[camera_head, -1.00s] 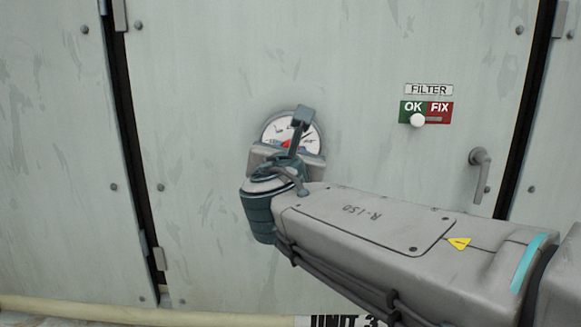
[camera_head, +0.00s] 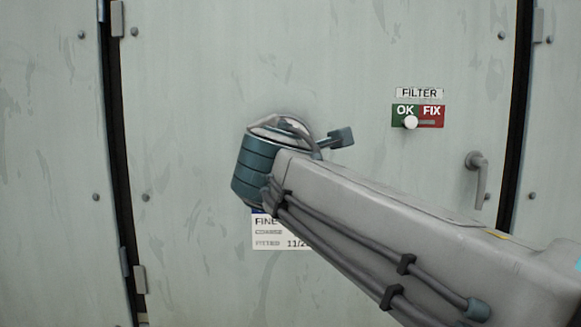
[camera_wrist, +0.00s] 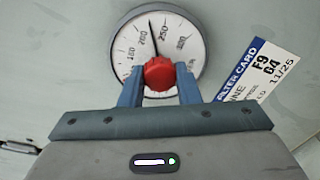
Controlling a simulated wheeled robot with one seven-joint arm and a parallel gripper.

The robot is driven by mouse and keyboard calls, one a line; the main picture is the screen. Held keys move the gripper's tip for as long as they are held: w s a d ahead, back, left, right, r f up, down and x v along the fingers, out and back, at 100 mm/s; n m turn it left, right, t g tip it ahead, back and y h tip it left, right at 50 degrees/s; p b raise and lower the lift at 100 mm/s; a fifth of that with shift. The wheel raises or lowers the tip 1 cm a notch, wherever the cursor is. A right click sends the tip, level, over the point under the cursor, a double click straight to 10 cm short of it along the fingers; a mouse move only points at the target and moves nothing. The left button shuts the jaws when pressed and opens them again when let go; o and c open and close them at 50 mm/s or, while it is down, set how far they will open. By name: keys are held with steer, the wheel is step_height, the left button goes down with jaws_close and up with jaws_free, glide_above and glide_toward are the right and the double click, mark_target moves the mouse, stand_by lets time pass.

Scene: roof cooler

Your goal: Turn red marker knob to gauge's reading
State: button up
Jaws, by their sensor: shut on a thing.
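The round white gauge (camera_wrist: 193,62) fills the upper middle of the wrist view, tilted in the picture. Its thin black needle (camera_wrist: 153,28) points between the 200 and 250 marks. The red marker knob (camera_wrist: 160,72) sits at the lower middle of the dial. My gripper (camera_wrist: 160,68) is shut on the knob, with one blue finger on each side. Which way the knob's marker points cannot be told. In the head view, my wrist and arm hide the gauge, the knob and the fingers.
A filter card (camera_wrist: 258,70) is on the panel beside the gauge; its lower part shows below my wrist in the head view (camera_head: 268,241). A FILTER slider with a white knob (camera_head: 410,122) sits at OK. A grey door handle (camera_head: 478,172) is at the right.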

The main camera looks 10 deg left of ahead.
steer(key=shift+m+b, duration=2.25)
steer(key=shift+m, duration=0.85)
steer(key=o, duration=1)
steer(key=shift+c, duration=0.2)
steer(key=shift+d, duration=0.1)
